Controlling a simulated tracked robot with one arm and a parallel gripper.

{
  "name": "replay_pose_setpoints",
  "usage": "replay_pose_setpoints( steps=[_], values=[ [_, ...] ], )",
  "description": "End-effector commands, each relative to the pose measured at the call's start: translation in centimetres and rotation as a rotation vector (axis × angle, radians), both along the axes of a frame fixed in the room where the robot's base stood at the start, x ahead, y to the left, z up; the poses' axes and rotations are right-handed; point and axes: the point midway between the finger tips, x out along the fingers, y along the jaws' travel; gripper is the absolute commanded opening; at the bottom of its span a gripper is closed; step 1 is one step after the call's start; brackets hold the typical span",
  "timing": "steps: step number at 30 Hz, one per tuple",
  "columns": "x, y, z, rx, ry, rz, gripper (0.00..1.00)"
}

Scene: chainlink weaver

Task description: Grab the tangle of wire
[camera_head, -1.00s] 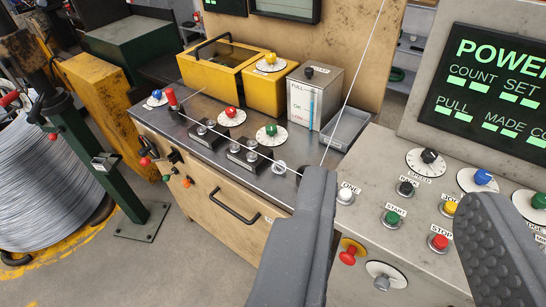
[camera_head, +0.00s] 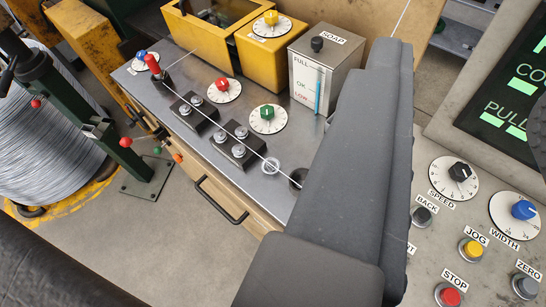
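I cannot make out a clear tangle of wire. A small pale loop (camera_head: 272,165) lies on the dark metal top (camera_head: 215,165) near the end of the row of rollers; I cannot tell whether it is wire. A thin straight wire (camera_head: 191,98) runs above that top past the roller blocks. A large coil of grey wire (camera_head: 60,135) stands on the floor at far left. My gripper (camera_head: 465,90) is large in the foreground at right, its fingers wide apart with nothing visible between them. One finger hides part of the machine; the other shows only at the right edge.
Roller blocks (camera_head: 236,148), a red-topped lever (camera_head: 153,66) and dials stand on the metal top. A soap box (camera_head: 318,75) and yellow bins (camera_head: 208,35) stand behind. A button panel (camera_head: 440,235) and screen (camera_head: 500,90) are at right. Floor shows at lower left.

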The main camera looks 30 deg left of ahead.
Motion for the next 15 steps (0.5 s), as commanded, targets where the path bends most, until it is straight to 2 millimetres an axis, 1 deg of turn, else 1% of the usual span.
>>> replay_pose_setpoints(
  steps=[2,4,6,8,11,12,14,15],
  values=[
    [0.0,0.0,0.0,0.000,0.000,0.000,0.36],
    [0.1,0.1,-0.1,0.000,0.001,0.002,0.52],
    [0.7,0.6,-0.6,0.005,0.005,0.013,0.52],
    [1.8,1.7,-1.7,0.014,0.012,0.036,0.52],
    [5.1,4.8,-5.3,0.047,0.034,0.094,0.52],
    [6.5,6.6,-7.3,0.063,0.048,0.122,0.52],
    [8.6,9.6,-11.0,0.092,0.069,0.157,0.52],
    [9.9,11.6,-13.6,0.112,0.082,0.175,0.52]
  ],
)
